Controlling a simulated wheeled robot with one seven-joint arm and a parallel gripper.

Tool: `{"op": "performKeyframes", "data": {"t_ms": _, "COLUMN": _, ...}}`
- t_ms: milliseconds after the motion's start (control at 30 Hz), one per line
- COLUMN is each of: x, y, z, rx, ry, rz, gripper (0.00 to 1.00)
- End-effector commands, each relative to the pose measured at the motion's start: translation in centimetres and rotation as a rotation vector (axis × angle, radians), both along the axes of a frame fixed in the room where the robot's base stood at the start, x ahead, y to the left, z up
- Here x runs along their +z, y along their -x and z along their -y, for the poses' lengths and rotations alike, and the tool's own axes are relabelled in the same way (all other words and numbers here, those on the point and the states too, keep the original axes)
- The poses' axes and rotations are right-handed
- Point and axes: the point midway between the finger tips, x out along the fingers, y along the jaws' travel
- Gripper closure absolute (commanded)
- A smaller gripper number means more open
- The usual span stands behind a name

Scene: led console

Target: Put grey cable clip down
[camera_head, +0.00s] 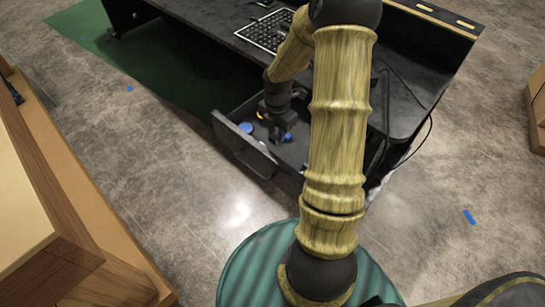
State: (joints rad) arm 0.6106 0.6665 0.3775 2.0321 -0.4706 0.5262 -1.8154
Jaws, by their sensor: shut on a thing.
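My gripper (280,138) points down into an open grey drawer (240,146) under the dark desk. The grey cable clip cannot be made out. It is probably hidden between the fingers, which are small and dark here. Inside the drawer, a blue round thing (246,128) lies left of my gripper, and a small yellow thing (260,115) lies close beside it. Another blue thing (287,137) shows right at the fingers. My arm covers the drawer's right part.
The dark desk (415,85) stands above and behind the drawer, with a white-edged grid panel (266,30) on top. A black cable (428,130) hangs at the desk's right. A wooden cabinet (45,225) stands at the left. The concrete floor (170,165) between is clear.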

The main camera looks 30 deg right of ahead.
Motion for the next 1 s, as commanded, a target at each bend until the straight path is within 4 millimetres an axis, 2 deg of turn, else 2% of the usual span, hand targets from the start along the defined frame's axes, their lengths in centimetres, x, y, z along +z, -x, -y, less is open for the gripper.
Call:
{"op": "performKeyframes", "data": {"t_ms": 167, "x": 0.0, "y": 0.1, "z": 0.3, "rx": -0.007, "ry": 0.0, "rz": 0.0, "gripper": 0.98}}
{"op": "performKeyframes", "data": {"t_ms": 267, "x": -0.6, "y": 0.1, "z": 0.3, "rx": -0.007, "ry": 0.0, "rz": -0.002, "gripper": 0.98}}
{"op": "performKeyframes", "data": {"t_ms": 500, "x": -4.9, "y": 0.1, "z": 0.0, "rx": -0.002, "ry": -0.001, "rz": -0.005, "gripper": 0.98}}
{"op": "performKeyframes", "data": {"t_ms": 600, "x": -6.1, "y": 0.1, "z": 0.0, "rx": -0.001, "ry": 0.0, "rz": -0.002, "gripper": 0.98}}
{"op": "performKeyframes", "data": {"t_ms": 1000, "x": -6.7, "y": 0.0, "z": 0.0, "rx": -0.001, "ry": -0.001, "rz": -0.001, "gripper": 0.98}}
